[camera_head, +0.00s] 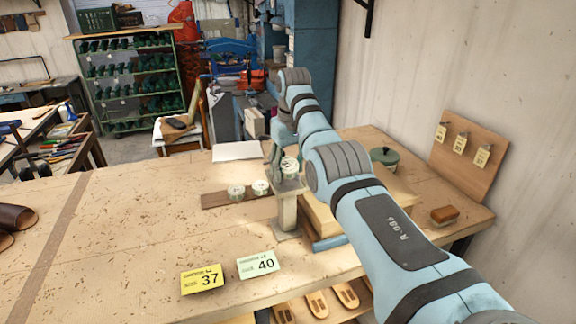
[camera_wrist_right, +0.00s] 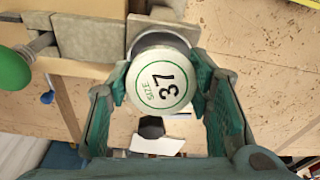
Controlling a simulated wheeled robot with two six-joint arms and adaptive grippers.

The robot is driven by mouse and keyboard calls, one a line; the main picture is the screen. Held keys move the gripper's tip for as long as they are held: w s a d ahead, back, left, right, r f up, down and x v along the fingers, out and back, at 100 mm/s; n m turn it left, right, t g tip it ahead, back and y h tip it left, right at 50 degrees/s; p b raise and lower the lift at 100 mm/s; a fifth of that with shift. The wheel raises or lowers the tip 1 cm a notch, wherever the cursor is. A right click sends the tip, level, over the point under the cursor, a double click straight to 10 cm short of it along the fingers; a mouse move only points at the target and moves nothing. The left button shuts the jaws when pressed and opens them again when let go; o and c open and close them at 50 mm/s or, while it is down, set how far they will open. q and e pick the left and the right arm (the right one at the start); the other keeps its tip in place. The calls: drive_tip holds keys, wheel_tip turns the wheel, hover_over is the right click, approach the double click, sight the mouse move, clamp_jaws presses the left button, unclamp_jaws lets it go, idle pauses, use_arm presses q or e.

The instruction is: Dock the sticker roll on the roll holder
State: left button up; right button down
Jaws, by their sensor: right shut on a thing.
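My right gripper (camera_head: 282,158) is shut on a white sticker roll (camera_head: 290,165), gripping it at its sides. In the wrist view the green fingers (camera_wrist_right: 161,85) flank this roll (camera_wrist_right: 160,86), whose round face reads "SIZE 37". The roll is at the top of a pale upright stand (camera_head: 287,213), which looks like the roll holder. Whether it touches the stand is hard to tell. Two more rolls, one on the left (camera_head: 236,192) and one on the right (camera_head: 260,187), sit on a dark wooden strip (camera_head: 215,200). My left gripper is not in view.
A yellow card "37" (camera_head: 202,280) and a green card "40" (camera_head: 258,264) lie near the table's front edge. The table's left-centre is mostly clear.

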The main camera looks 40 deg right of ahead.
sight(290, 167)
drive_tip(key=shift+f+b, duration=0.45)
drive_tip(key=shift+f, duration=0.3)
drive_tip(key=c, duration=1.1)
unclamp_jaws()
drive_tip(key=r+p, duration=0.2)
drive_tip(key=r, duration=0.1)
drive_tip(key=r+p, duration=0.2)
drive_tip(key=s+r+p, duration=0.1)
drive_tip(key=r+p, duration=0.1)
drive_tip(key=r, duration=0.1)
drive_tip(key=shift+a+r, duration=0.1)
drive_tip(key=shift+r, duration=0.25)
drive_tip(key=shift+s+a+r, duration=0.1)
drive_tip(key=shift+s+r, duration=0.1)
drive_tip(key=shift+r, duration=0.95)
drive_tip(key=shift+w, duration=0.1)
